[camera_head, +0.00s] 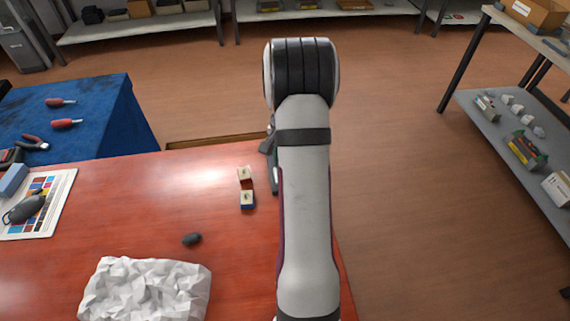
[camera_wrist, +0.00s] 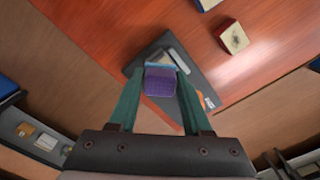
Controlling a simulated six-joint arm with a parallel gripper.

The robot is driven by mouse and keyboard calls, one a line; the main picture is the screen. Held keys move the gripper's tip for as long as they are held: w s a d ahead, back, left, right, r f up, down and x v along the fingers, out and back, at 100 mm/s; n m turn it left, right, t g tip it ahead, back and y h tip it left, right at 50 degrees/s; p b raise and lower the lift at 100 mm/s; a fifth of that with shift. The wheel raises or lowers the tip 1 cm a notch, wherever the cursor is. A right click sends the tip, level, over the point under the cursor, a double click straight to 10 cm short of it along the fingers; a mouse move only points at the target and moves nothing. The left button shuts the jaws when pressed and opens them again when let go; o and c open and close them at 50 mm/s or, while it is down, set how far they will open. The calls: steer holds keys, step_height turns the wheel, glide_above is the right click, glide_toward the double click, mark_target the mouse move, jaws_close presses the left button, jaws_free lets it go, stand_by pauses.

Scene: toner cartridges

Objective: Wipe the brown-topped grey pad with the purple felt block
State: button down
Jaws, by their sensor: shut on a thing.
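In the wrist view my gripper (camera_wrist: 161,74) has its two green fingers closed on the sides of the purple felt block (camera_wrist: 160,84). A light blue edge shows at the block's far end. Below it lies a dark grey slab (camera_wrist: 196,84) at the red table's edge, with a light grey strip and a small orange mark. I cannot tell whether the block touches the slab. I see no clearly brown top on the slab, so I cannot tell whether it is the pad. In the head view my arm hides the block and most of the gripper.
Two small cream-topped blocks, one red-sided (camera_head: 245,175) and one blue-sided (camera_head: 247,199), stand left of my arm on the red table (camera_head: 130,215). A dark lump (camera_head: 192,239), crumpled white paper (camera_head: 145,290) and a colour chart (camera_head: 50,210) lie farther left.

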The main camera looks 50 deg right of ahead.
steer(key=shift+r, duration=2.95)
steer(key=w+a+r+n, duration=0.2)
steer(key=a+r+n, duration=0.3)
steer(key=a, duration=0.6)
steer(key=w+a+r+n, duration=0.3)
steer(key=a+r+n, duration=0.2)
steer(key=a, duration=0.6)
steer(key=w+a+r+n, duration=0.2)
steer(key=a+r+n, duration=0.3)
steer(key=a+n, duration=0.3)
steer(key=a, duration=0.3)
steer(key=shift+w+r, duration=0.25)
steer(key=shift+r, duration=0.05)
steer(key=shift+d, duration=0.1)
